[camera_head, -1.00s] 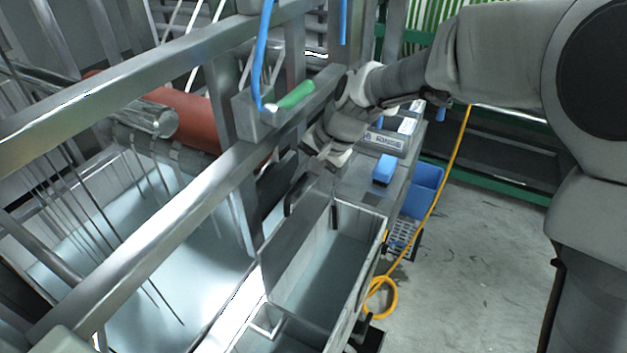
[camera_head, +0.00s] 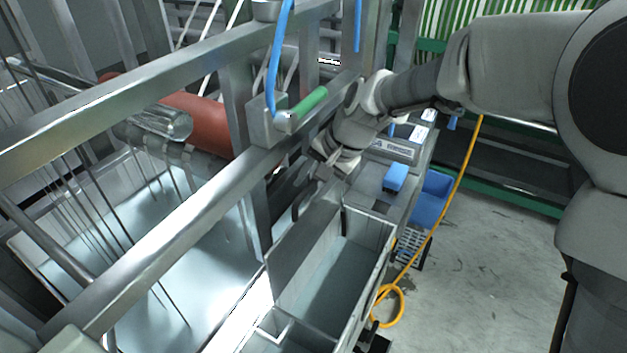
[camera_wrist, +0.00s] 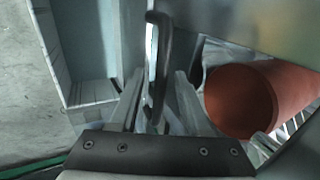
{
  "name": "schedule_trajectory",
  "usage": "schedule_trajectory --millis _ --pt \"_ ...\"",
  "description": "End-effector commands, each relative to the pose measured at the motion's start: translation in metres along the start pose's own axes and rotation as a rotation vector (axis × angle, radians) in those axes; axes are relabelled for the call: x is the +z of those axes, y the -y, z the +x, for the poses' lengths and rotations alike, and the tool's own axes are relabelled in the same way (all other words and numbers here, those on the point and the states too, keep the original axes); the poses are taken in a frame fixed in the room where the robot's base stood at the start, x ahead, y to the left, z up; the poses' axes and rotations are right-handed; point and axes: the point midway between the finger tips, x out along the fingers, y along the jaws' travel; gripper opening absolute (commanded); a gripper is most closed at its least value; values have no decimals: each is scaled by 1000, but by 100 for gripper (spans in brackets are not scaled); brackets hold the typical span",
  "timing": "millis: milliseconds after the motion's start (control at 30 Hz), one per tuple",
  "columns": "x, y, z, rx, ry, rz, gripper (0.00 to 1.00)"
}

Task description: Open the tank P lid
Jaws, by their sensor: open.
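A tank (camera_head: 345,285) with pale liquid stands open to view at centre right in the head view. A flat grey panel, apparently its lid (camera_head: 302,250), stands steeply upright along the tank's left side. A dark bar handle (camera_head: 297,200) rises near the panel's upper edge. The handle (camera_wrist: 157,65) also shows in the wrist view, between the fingers. My gripper (camera_head: 322,182) is at the upper end of the panel, by the handle. In the wrist view my gripper (camera_wrist: 160,95) is open, with a finger on either side of the handle. I cannot tell whether either touches it.
A metal frame beam (camera_head: 190,225) runs diagonally close to the left of my gripper. A box with a green grip (camera_head: 308,101) sits above it. A red roller (camera_head: 205,118) lies behind. A blue block (camera_head: 395,178) and yellow hose (camera_head: 448,195) are right.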

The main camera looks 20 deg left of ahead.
Motion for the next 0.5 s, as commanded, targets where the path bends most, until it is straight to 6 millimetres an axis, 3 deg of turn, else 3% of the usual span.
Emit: schedule_trajectory --millis 233,500 --pt "-2 0 -24 -3 -5 1 47" --pt "-1 0 -89 -3 -7 -1 47"
